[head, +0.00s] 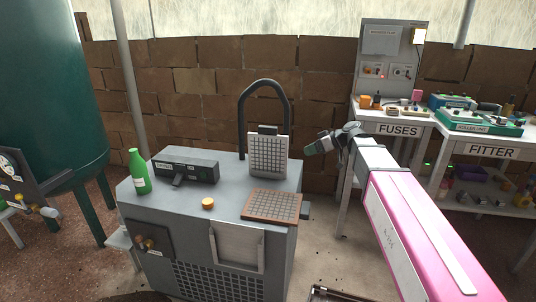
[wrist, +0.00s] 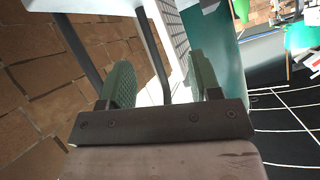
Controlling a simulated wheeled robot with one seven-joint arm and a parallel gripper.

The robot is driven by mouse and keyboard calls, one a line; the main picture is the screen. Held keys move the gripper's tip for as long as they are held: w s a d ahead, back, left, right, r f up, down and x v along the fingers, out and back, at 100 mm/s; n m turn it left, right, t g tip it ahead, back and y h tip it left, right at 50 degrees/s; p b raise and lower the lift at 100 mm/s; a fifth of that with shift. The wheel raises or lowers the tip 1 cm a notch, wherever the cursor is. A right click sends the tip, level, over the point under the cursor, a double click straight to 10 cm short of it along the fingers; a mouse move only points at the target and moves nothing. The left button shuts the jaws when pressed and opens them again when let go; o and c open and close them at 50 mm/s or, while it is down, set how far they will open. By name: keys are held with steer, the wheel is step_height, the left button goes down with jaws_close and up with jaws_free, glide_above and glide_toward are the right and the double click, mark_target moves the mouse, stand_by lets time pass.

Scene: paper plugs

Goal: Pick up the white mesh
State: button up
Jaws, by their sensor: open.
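The white mesh (head: 268,156), a pale upright panel with a dark grid and a dark block at its top, stands at the back right of the grey cabinet (head: 225,205). In the wrist view a white gridded panel, which looks like the mesh (wrist: 176,28), shows just beyond the fingers. My gripper (head: 312,148) is to the right of the mesh at about its height in the head view. Its two green fingers (wrist: 160,78) are apart with nothing held between them. The lower edge of the mesh is partly hidden in the wrist view.
A brown gridded panel (head: 272,205) lies flat in front of the mesh. A black hoop pipe (head: 265,83) rises behind it. A green bottle (head: 139,171), a dark box (head: 187,166) and an orange knob (head: 208,203) are on the cabinet. The fuses table (head: 398,129) stands at right.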

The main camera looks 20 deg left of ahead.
mark_target(275, 127)
steer(key=a+r+n+g+y, duration=0.1)
steer(key=a+r+n+y, duration=0.25)
steer(key=a+r, duration=0.45)
steer(key=shift+n+h, duration=0.35)
steer(key=a, duration=0.4)
steer(key=shift+s+a, duration=0.25)
steer(key=shift+x, duration=2.6)
steer(key=shift+w, duration=0.1)
jaws_close()
